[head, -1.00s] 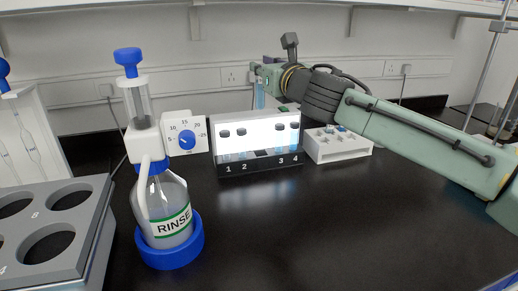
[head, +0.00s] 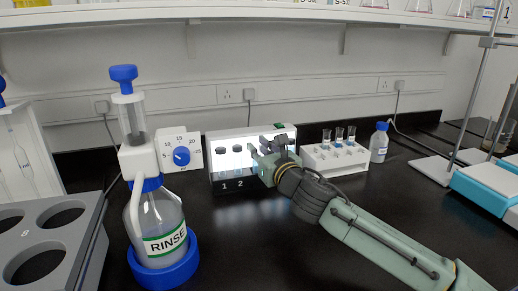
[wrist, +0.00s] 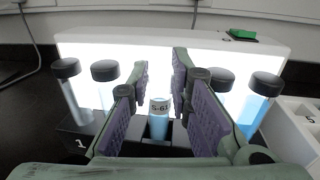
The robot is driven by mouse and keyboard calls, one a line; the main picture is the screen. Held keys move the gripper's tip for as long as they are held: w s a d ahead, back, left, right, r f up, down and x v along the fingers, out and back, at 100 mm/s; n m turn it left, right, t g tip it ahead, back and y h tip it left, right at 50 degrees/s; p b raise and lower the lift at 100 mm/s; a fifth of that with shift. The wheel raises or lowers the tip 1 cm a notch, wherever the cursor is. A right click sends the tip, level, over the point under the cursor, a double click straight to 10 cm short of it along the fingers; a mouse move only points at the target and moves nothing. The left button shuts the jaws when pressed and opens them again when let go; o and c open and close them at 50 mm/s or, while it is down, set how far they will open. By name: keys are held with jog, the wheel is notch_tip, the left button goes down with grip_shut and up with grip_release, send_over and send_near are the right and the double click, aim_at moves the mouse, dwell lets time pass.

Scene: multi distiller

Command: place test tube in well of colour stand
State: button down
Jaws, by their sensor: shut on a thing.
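The colour stand (head: 243,133) is a lit white box with a dark numbered front base. In the wrist view, the stand's glowing panel (wrist: 163,50) lies behind several black-capped vials, with a vial at the left (wrist: 72,95) and another at the right (wrist: 258,105). My gripper (head: 264,166) is low in front of the stand, covering its right part in the head view. It is shut on an uncapped test tube (wrist: 159,122) with blue liquid and a partly readable white label. The tube stands roughly upright over the middle of the dark base; the fingers hide whether its bottom is seated in the well.
A white rack (head: 335,166) with a few tubes stands right of the stand, beside a blue-capped bottle (head: 379,143). A RINSE dispenser bottle (head: 160,235) stands at the left, near a grey holed rack (head: 75,225).

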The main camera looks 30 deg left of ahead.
jog(key=shift+f, duration=0.15)
jog(key=c, duration=1.8)
grip_release()
jog(key=shift+o, duration=0.2)
jog(key=shift+r, duration=0.3)
jog(key=b+v, duration=0.2)
jog(key=v, duration=1)
jog(key=shift+f, duration=0.1)
